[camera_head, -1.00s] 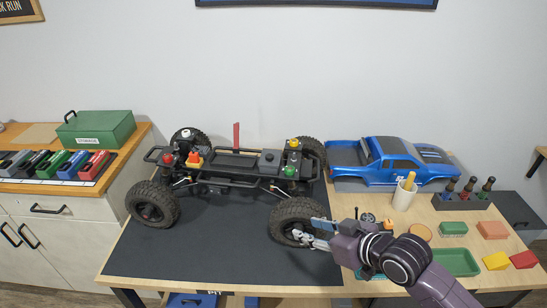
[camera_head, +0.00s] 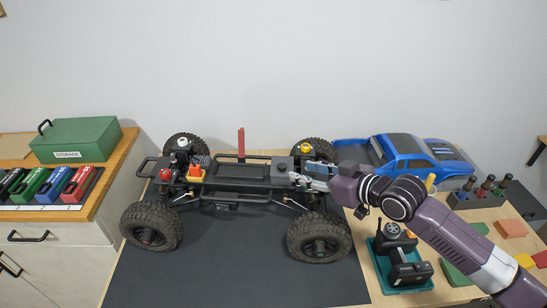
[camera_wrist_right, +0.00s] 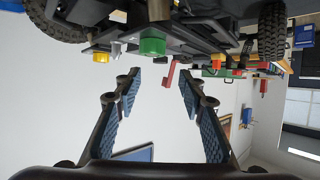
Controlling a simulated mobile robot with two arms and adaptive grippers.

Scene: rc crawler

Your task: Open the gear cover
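The RC crawler chassis (camera_head: 235,172) stands on the dark mat with its black frame and large tyres. A dark grey box-like part near its right end, which looks like the gear cover (camera_head: 282,168), appears closed. My right gripper (camera_head: 301,174) is just right of that part, over the right end of the chassis, and partly hides it. In the right wrist view the two fingers (camera_wrist_right: 160,86) are spread with nothing between them. A green cap (camera_wrist_right: 152,42) and a yellow cap (camera_wrist_right: 100,57) on the chassis show beyond the fingertips. My left gripper is out of view.
A red post (camera_head: 241,142) stands behind the chassis. The blue truck body (camera_head: 408,154) lies behind my right arm. A teal tray (camera_head: 377,274) with a black controller (camera_head: 408,268) is at the front right. The dark mat (camera_head: 235,270) is bare in front of the chassis.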

